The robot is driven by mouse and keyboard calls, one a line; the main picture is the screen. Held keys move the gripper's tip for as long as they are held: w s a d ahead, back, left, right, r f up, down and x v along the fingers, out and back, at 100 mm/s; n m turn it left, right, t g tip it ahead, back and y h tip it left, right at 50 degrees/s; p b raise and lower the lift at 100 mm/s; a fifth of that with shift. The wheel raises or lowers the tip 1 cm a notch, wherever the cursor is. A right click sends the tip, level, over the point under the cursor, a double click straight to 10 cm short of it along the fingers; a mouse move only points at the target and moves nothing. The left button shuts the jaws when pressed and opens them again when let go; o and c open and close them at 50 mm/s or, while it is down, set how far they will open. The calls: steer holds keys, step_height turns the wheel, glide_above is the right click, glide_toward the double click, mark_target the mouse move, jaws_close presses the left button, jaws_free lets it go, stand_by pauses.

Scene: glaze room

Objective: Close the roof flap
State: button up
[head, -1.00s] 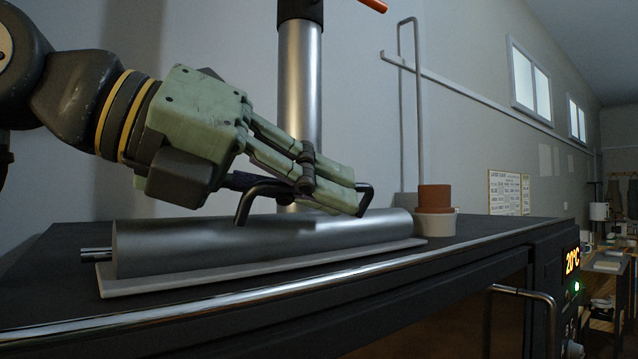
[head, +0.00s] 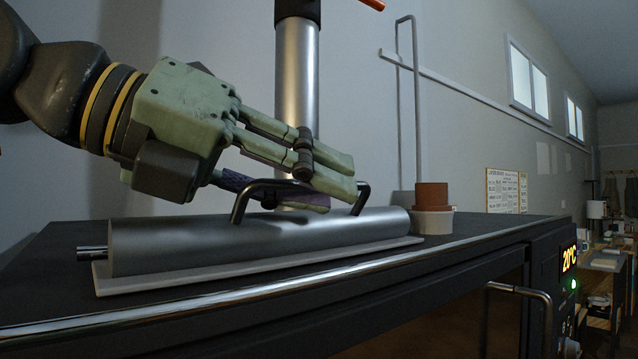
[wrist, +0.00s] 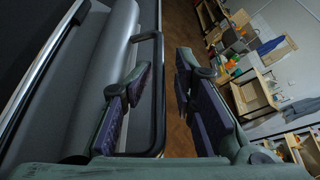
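The roof flap (head: 180,244) is a grey, rounded metal cover lying along a pale base plate (head: 255,273) on top of the dark kiln. Its near lower edge sits close against the plate, with no clear gap in the head view. A dark U-shaped handle (head: 239,206) stands up from it and shows in the wrist view too (wrist: 159,75). My gripper (head: 325,193) is at this handle with its fingers apart, one on each side of the bar. In the wrist view my gripper (wrist: 163,90) has its left finger inside the loop and the right finger outside, apart from the bar.
A metal flue pipe (head: 298,85) rises behind the flap. Stacked terracotta and white pots (head: 433,222) stand at its right end. The kiln's door handle (head: 520,291) and lit display (head: 569,258) are at the front right. Shelves (wrist: 255,92) stand beyond open floor.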

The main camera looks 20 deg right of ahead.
step_height(320, 180, up, 4)
glide_above(168, 216)
steer(key=shift+s+d+f, duration=0.1)
steer(key=shift+s+f, duration=0.05)
steer(key=shift+s, duration=0.05)
stand_by(0.4)
